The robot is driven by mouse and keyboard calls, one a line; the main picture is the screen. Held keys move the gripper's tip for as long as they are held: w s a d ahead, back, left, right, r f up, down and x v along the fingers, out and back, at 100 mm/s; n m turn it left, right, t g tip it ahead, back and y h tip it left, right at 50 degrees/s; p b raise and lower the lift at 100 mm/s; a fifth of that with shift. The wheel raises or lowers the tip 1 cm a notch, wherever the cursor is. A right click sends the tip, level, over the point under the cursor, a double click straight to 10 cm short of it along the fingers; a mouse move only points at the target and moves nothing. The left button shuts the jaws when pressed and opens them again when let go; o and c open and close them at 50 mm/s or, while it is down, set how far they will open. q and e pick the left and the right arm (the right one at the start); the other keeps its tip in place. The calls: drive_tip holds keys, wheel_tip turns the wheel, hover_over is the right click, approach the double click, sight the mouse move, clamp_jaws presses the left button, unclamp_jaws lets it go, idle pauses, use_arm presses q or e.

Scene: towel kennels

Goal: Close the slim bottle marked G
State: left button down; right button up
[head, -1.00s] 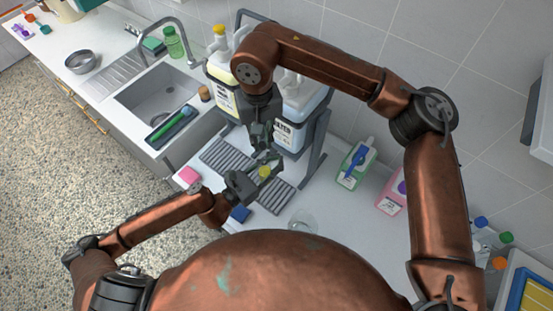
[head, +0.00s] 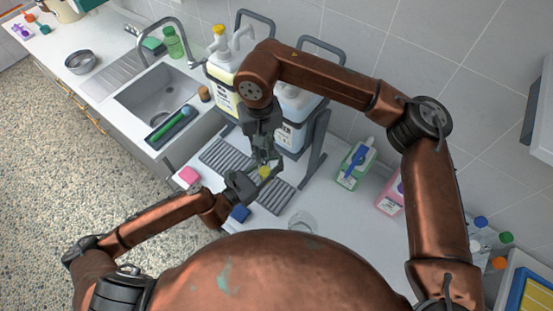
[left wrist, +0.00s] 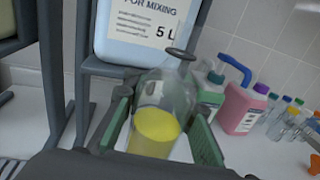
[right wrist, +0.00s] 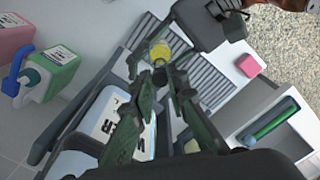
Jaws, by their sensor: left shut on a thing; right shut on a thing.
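My left gripper (head: 256,177) is shut around a clear bottle holding yellow liquid (left wrist: 155,132). No letter on it can be read; it tilts in the left wrist view. A dark, flat, round piece (left wrist: 181,54) shows at its top, likely a cap; whether it is seated I cannot tell. My right gripper (head: 264,155) points down just above the bottle. In the right wrist view its fingers (right wrist: 168,75) are closed near the bottle's top, over the yellow liquid (right wrist: 160,52). The thing between them is small and mostly hidden.
Large jugs (head: 290,125) stand in a rack behind the grippers. A grey ribbed mat (head: 272,196) lies below. A clear glass vessel (head: 302,222), a green container (head: 355,165) and a pink container (head: 391,199) stand to the right, beyond them several small capped bottles (head: 482,242).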

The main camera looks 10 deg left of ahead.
sight(264, 171)
drive_tip(key=shift+s, duration=0.1)
idle(0.6)
drive_tip(key=shift+f, duration=0.9)
drive_tip(key=shift+f, duration=0.55)
